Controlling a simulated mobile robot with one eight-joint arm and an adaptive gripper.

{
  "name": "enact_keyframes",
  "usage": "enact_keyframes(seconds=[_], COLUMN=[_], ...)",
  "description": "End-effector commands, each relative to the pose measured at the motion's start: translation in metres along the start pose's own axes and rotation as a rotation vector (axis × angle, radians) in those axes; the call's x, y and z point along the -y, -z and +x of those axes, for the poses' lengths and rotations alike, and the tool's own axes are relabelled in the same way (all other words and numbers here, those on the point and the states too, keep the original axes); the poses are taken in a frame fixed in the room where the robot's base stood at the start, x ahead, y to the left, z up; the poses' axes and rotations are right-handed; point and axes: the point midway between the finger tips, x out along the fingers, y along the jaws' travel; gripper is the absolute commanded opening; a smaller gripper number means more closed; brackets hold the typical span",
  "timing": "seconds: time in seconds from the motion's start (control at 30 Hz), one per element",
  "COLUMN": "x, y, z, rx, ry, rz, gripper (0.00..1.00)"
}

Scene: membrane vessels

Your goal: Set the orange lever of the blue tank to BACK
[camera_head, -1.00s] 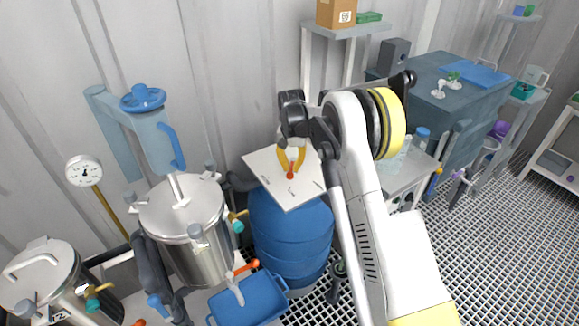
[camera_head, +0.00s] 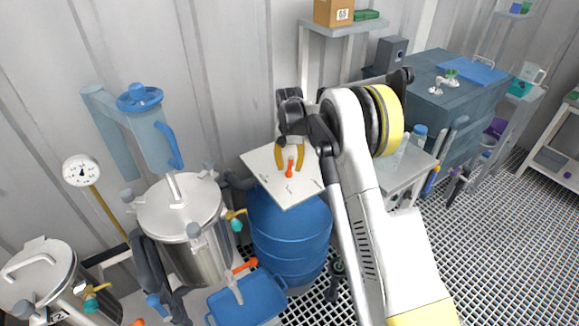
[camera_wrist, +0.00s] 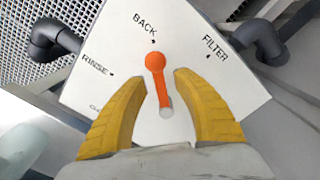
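The orange lever (camera_wrist: 158,80) sits on a white panel (camera_wrist: 106,50) marked RINSE, BACK and FILTER. Its round knob is just below the dot under BACK, so the lever points at BACK. The panel (camera_head: 262,160) stands on top of the blue tank (camera_head: 290,235) in the head view, with the lever (camera_head: 290,169) near its middle. My gripper (camera_wrist: 162,80) is open, with one yellow finger on each side of the lever and gaps between. In the head view my gripper (camera_head: 289,167) hangs over the panel, pointing down.
A steel vessel (camera_head: 180,212) with a blue-handled column stands left of the tank. A dark pipe elbow (camera_wrist: 50,40) and another (camera_wrist: 280,40) flank the panel. A blue tray (camera_head: 248,300) is below, and a small table (camera_head: 408,172) with bottles is to the right.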

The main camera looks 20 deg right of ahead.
Motion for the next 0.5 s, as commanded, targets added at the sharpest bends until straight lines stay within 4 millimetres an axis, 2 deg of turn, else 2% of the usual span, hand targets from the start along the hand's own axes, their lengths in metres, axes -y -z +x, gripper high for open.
enact_keyframes(seconds=[0.17, 0.4, 0.5], x=[0.000, 0.000, 0.000], y=[0.000, 0.000, -0.001], z=[-0.026, -0.081, -0.098], rx=[0.000, 0.000, 0.000], ry=[0.000, 0.000, 0.000], rz=[0.000, 0.000, 0.000], gripper=[0.35, 0.35, 0.35])
